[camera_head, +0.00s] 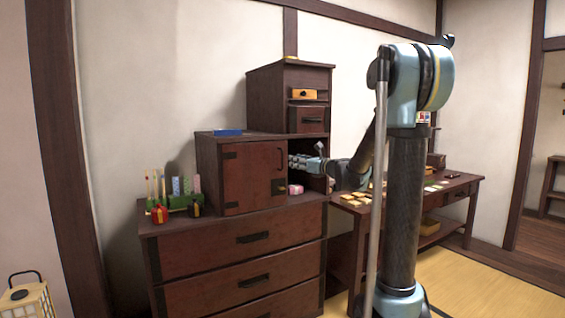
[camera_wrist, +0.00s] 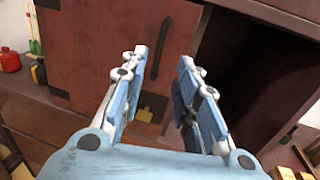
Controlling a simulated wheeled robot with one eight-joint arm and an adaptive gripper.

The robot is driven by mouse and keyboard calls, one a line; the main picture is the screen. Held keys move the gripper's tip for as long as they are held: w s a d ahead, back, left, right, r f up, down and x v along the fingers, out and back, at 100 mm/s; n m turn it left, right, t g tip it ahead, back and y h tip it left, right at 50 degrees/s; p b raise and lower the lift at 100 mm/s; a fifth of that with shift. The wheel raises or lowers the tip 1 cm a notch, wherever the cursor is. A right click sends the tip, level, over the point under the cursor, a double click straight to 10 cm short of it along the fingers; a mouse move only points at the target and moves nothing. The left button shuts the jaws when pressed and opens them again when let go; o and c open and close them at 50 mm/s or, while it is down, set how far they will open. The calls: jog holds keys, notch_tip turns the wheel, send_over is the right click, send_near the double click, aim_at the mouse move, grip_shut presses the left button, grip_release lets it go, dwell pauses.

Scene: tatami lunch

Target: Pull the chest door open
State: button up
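The chest door (camera_head: 252,180) is a reddish-brown panel with dark hinges on its left side, and it looks closed in the head view. Its dark upright handle (camera_head: 281,159) is near the door's right edge. In the wrist view the door (camera_wrist: 105,45) fills the upper left, and the handle (camera_wrist: 175,48) shows beyond and between my fingers. My gripper (camera_head: 291,161) is just right of the handle in the head view. In the wrist view my gripper (camera_wrist: 163,58) is open, with nothing visibly held. Whether a finger touches the handle I cannot tell.
An open dark compartment (camera_wrist: 235,60) is right of the door, with a pink item (camera_head: 295,189) in its opening. A blue box (camera_head: 228,132) lies on top. Bottles and a green holder (camera_head: 185,203) stand left. A low table (camera_head: 465,183) is at right.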

aim_at(282, 158)
jog(key=x, duration=1)
grip_shut()
